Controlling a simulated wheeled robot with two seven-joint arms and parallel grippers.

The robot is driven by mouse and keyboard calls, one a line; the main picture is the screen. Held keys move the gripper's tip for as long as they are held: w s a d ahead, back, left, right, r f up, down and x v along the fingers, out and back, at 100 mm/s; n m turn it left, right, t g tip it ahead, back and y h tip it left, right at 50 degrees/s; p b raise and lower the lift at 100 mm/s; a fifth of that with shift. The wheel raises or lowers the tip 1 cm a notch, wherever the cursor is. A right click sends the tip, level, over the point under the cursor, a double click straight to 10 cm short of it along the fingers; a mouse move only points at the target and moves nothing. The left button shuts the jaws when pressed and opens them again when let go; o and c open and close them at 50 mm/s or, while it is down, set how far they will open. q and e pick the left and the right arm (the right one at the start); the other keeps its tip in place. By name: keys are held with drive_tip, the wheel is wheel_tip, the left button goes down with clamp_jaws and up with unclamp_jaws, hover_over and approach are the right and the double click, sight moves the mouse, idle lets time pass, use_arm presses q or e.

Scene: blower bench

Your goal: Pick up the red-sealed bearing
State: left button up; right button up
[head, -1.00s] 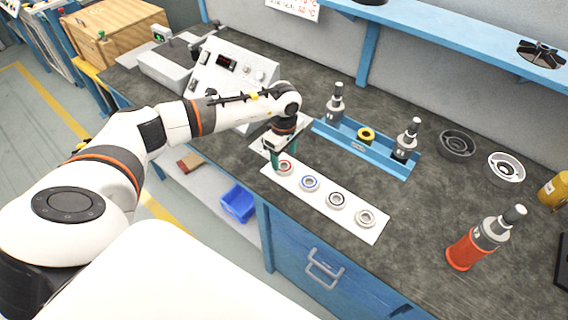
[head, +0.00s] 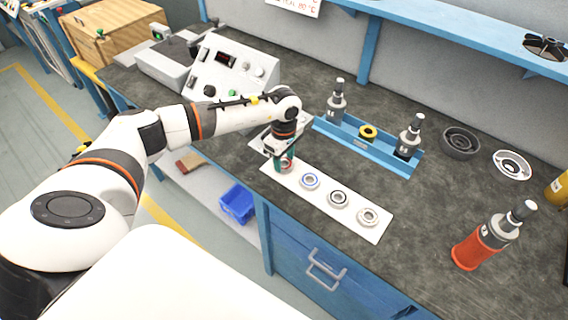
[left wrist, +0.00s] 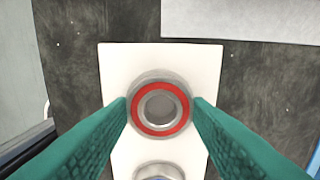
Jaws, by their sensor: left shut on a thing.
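The red-sealed bearing (left wrist: 161,131) shows in the left wrist view as a steel ring with a red seal, over the white strip. My left gripper (left wrist: 160,112) has its green fingers on either side of the bearing and is shut on it. In the head view the left gripper (head: 284,160) is at the left end of the white strip (head: 362,227) and hides most of the bearing. I cannot tell whether the bearing is lifted off the strip. My right gripper is not in view.
On the strip are a blue-sealed bearing (head: 310,181), a black-sealed bearing (head: 338,200) and a plain one (head: 368,217). Behind is a blue rack (head: 362,146) with shafts and a yellow ring. An orange-based tool (head: 490,236) stands at the right. A white control box (head: 232,72) is behind the arm.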

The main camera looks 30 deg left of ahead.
use_arm(q)
drive_tip(key=shift+r, duration=0.1)
wheel_tip(320, 180, up, 8)
drive_tip(key=p, duration=0.4)
drive_tip(key=shift+p, duration=0.4)
idle(0.5)
